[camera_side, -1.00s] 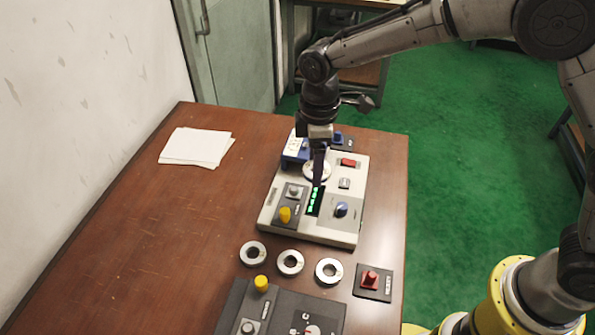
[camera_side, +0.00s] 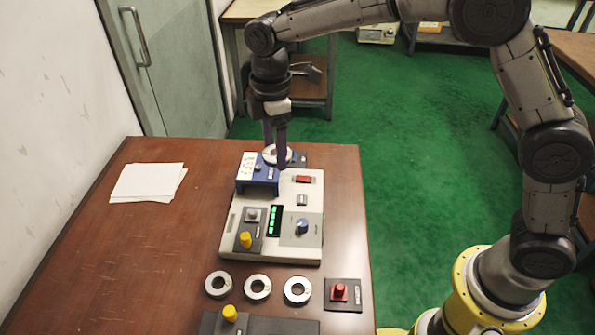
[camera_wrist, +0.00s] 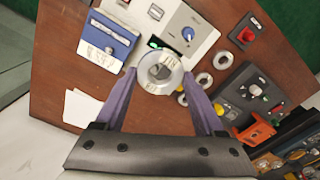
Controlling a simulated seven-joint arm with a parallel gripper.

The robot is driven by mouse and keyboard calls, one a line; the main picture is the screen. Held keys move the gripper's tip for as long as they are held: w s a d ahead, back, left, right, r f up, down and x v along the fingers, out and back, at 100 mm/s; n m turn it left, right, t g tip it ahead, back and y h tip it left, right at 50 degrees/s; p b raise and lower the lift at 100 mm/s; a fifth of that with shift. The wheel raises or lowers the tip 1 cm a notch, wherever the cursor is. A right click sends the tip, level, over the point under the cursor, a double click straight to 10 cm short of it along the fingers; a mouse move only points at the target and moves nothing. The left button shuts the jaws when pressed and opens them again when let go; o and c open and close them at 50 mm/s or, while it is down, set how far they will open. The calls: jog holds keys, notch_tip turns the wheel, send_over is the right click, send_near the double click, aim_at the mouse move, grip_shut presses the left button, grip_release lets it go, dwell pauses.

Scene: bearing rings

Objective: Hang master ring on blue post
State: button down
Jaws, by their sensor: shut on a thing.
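My gripper (camera_side: 276,158) is shut on a silver ring (camera_wrist: 153,84) with writing on its face, probably the master ring. In the side view the held ring (camera_side: 270,155) is between the fingers, above the back of the white tester and behind its blue block. I cannot tell how high the ring is over the plate.
The white tester (camera_side: 313,205) carries the blue block (camera_side: 262,189), a red switch and a blue knob. Three rings (camera_side: 218,285) lie in a row before it, beside a red post (camera_side: 340,292) on a dark plate. Paper (camera_side: 148,182) lies on the clear left side of the table (camera_side: 120,260).

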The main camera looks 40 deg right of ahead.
jog(key=w+d+f, duration=0.3)
jog(key=w+d, duration=0.2)
jog(key=w+d+f+m, duration=0.1)
jog(key=w+d+f, duration=0.3)
jog(key=w+d, duration=0.1)
jog(key=w+d+f+m, duration=0.1)
jog(key=w+d+f, duration=0.3)
jog(key=w+d, duration=0.1)
jog(key=shift+w+d+f, duration=0.15)
jog(key=shift+w+d, duration=0.15)
jog(key=shift+w, duration=0.05)
jog(key=shift+d+f, duration=0.25)
jog(key=shift+f, duration=1.9)
jog(key=shift+f, duration=0.6)
jog(key=shift+f, duration=0.35)
jog(key=shift+f, duration=0.75)
